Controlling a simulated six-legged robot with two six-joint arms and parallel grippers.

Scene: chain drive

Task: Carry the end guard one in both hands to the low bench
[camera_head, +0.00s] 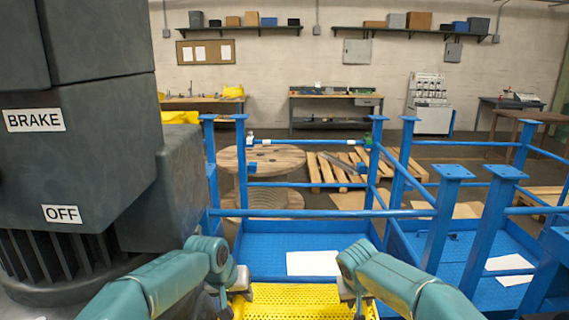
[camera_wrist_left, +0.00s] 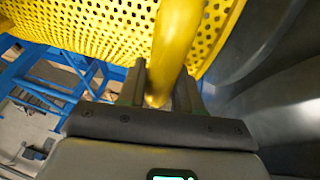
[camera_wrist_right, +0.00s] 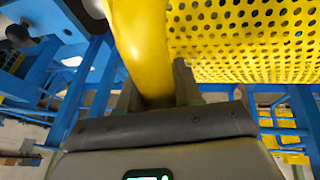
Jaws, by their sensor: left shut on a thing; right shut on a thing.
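The end guard one (camera_head: 290,300) is a yellow perforated panel at the bottom middle of the head view, between my two arms. In the left wrist view its mesh (camera_wrist_left: 90,25) fills the top, and my left gripper (camera_wrist_left: 158,90) is shut on a yellow tube of it. In the right wrist view the mesh (camera_wrist_right: 240,40) is at the upper right, and my right gripper (camera_wrist_right: 155,90) is shut on another yellow tube of it. In the head view both fingertip pairs are hidden at the lower edge. I cannot tell which bench is the low bench.
Blue railings (camera_head: 300,212) and a blue platform floor (camera_head: 265,250) stand directly ahead. A large dark machine (camera_head: 80,150) marked BRAKE and OFF fills the left. Beyond are a cable reel (camera_head: 262,160), pallets (camera_head: 345,170) and a back-wall workbench (camera_head: 335,97).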

